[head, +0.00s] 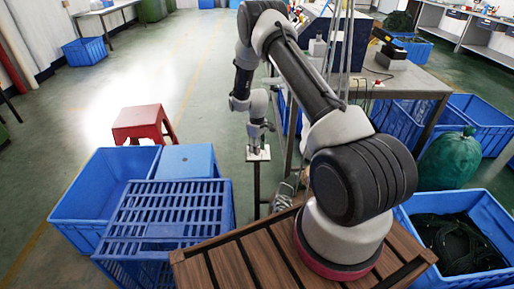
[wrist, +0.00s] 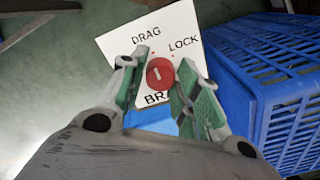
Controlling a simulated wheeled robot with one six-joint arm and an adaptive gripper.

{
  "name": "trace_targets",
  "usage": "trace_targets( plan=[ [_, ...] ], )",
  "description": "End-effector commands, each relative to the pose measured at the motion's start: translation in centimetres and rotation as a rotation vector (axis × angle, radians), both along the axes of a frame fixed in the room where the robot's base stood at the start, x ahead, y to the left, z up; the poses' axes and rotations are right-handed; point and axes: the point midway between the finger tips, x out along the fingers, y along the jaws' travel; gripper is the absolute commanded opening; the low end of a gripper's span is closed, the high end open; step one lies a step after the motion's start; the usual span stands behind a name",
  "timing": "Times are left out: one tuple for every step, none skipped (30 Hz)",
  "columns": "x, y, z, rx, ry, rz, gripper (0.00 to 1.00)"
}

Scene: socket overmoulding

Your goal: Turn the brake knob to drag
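A white panel (wrist: 188,22) carries a red brake knob (wrist: 160,74) with a short pale mark on its face. The panel reads DRAG at upper left and LOCK at upper right, each near a small red dot; the lettering below is partly hidden. I cannot tell which label the mark points to. My gripper (wrist: 161,62) is open, with one green-padded finger on each side of the knob. A gap shows at the left finger; the right finger overlaps the knob's edge. In the head view the panel (head: 264,156) tops a thin dark post, with my gripper (head: 257,145) just above it.
Blue crates (head: 165,215) stand left of the post, and a red stool (head: 143,122) is behind them. A metal workbench (head: 420,82) is to the right, close to my arm.

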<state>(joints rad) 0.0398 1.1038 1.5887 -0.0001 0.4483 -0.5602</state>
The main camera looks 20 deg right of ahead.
Motion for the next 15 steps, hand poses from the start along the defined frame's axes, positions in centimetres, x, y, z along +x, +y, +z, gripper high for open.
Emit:
trace_targets(
  plan=[
    [0.0,0.0,0.0,0.000,0.000,0.000,0.47],
    [0.0,0.0,0.0,0.000,0.000,0.000,0.50],
    [0.0,0.0,0.0,0.000,0.000,0.000,0.50],
    [0.0,0.0,0.0,0.000,0.000,0.000,0.50],
    [0.0,0.0,0.0,0.000,0.000,0.000,0.50],
    [0.0,0.0,0.0,0.000,0.000,0.000,0.50],
    [0.0,0.0,0.0,0.000,0.000,0.000,0.50],
    [0.0,0.0,0.0,0.000,0.000,0.000,0.50],
    [0.0,0.0,0.0,0.000,0.000,0.000,0.50],
    [0.0,0.0,0.0,0.000,0.000,0.000,0.50],
    [0.0,0.0,0.1,0.000,0.000,0.000,0.50],
    [0.0,0.0,0.3,0.000,0.000,0.000,0.50],
    [0.0,0.0,0.5,0.000,0.000,0.000,0.50],
    [0.0,0.0,0.8,0.000,-0.001,0.000,0.50],
    [0.1,0.0,1.4,0.000,-0.002,0.000,0.50]
  ],
)
